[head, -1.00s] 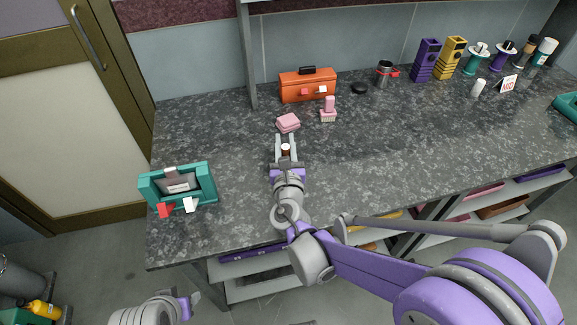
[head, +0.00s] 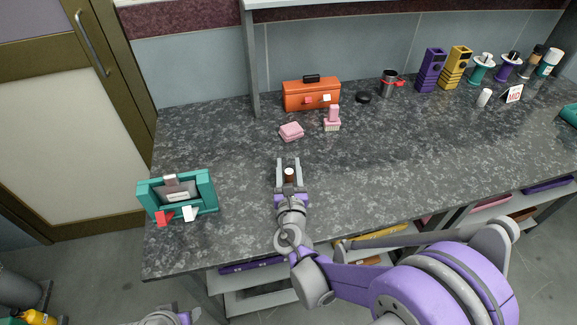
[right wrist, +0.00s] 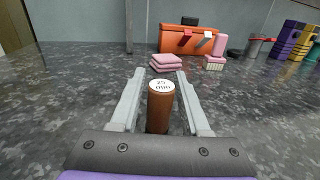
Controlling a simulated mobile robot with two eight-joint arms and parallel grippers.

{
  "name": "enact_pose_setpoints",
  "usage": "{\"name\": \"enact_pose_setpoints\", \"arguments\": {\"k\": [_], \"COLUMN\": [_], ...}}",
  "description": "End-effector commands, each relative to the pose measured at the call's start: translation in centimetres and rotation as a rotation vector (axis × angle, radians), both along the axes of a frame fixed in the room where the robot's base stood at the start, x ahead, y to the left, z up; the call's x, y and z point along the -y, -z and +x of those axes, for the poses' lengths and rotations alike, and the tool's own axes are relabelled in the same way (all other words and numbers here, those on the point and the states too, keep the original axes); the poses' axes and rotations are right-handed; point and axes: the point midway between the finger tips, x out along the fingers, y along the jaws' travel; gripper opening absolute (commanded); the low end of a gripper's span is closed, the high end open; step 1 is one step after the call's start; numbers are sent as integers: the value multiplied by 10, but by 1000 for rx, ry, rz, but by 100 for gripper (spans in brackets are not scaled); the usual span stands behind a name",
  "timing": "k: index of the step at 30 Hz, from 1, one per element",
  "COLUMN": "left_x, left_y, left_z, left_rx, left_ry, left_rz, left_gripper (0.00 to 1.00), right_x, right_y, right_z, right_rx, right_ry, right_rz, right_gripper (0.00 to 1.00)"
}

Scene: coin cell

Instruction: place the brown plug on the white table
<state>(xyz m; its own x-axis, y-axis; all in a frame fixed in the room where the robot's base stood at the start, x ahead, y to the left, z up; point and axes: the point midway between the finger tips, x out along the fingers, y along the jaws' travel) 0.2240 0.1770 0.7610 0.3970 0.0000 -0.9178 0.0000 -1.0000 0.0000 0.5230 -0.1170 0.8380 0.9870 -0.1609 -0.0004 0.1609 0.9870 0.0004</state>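The brown plug (right wrist: 159,110) is an upright brown cylinder with a white top marked "25 mm". It stands between the two grey fingers of my right gripper (right wrist: 160,95), which is shut on it, though the contact itself is hard to see. In the head view the plug (head: 289,174) shows between the fingers of my right gripper (head: 289,165), over the front part of the dark speckled counter. My left gripper (head: 186,318) is cut off at the bottom edge, and its fingers cannot be made out. I cannot identify a white table in these views.
On the dark counter (head: 380,150) stand a teal frame (head: 207,193) at left, a pink stack (head: 291,131), a pink brush (head: 332,120) and an orange toolbox (head: 311,94) behind. Purple and yellow holders (head: 457,68) and spools stand at back right. The counter's middle right is clear.

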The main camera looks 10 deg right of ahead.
Motion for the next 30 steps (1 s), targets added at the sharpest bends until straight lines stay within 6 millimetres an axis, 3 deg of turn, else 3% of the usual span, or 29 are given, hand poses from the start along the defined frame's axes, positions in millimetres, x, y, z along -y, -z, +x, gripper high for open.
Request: {"name": "enact_pose_setpoints", "arguments": {"k": [13,30], "left_x": [0,0], "left_y": [-5,-4], "left_z": [0,0], "left_rx": [2,1], "left_ry": [0,0], "left_rz": [0,0], "left_gripper": [50,50], "right_x": [-1,-19], "right_y": [-5,-4], "right_z": [-2,-107], "right_rx": [0,0], "right_ry": [-1,-3], "right_rz": [0,1], "right_gripper": [58,58]}}
